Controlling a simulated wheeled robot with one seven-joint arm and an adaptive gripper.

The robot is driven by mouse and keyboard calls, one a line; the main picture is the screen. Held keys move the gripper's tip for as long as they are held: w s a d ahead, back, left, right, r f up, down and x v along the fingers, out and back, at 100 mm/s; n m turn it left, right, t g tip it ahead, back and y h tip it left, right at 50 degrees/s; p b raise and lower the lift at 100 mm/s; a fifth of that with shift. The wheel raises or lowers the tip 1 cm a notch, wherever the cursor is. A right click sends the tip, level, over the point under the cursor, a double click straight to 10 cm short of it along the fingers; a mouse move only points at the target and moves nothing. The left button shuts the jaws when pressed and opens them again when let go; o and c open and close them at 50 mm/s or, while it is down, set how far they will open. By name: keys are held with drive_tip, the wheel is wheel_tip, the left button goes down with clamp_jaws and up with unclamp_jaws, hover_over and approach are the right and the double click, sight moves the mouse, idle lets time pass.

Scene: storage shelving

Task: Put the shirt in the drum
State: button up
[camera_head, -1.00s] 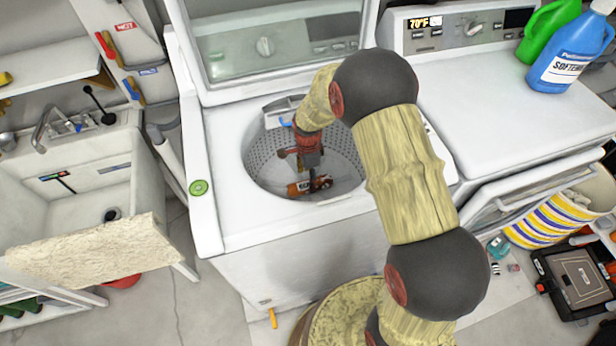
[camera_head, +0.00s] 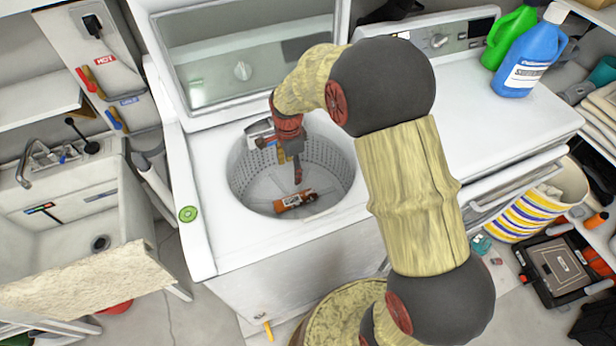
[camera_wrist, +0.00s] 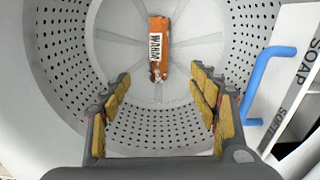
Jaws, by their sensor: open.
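The drum (camera_head: 247,180) of the open top-loading washer shows in the head view as a perforated grey tub. An orange item with a white lettered label (camera_head: 295,200), perhaps the folded shirt, lies on the drum's floor. It also shows in the wrist view (camera_wrist: 160,55), upper middle, with white lettering on it. My gripper (camera_head: 292,176) points down into the drum. In the wrist view its padded fingers (camera_wrist: 160,100) are wide apart with nothing between them, and the orange item lies beyond the tips, apart from them.
The washer lid (camera_head: 245,60) stands open behind the drum. A soap drawer with a blue handle (camera_wrist: 265,80) is at the drum's right rim. A second white machine (camera_head: 500,120) stands right, with a blue bottle (camera_head: 527,62) on it. A sink (camera_head: 70,225) is left.

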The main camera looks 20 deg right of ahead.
drive_tip(key=s+r+n+t, duration=0.2)
drive_tip(key=s+r+n, duration=0.3)
drive_tip(key=r, duration=0.5)
drive_tip(key=s+r+n+t, duration=0.1)
drive_tip(key=s+r+n, duration=0.4)
drive_tip(key=r, duration=0.5)
drive_tip(key=s+r+n+t, duration=0.1)
drive_tip(key=s+r+n, duration=0.2)
drive_tip(key=s, duration=0.5)
drive_tip(key=s+r+n+t, duration=0.1)
drive_tip(key=s+r+n, duration=0.2)
drive_tip(key=s, duration=0.5)
drive_tip(key=shift+s+n, duration=0.2)
drive_tip(key=shift+n, duration=0.4)
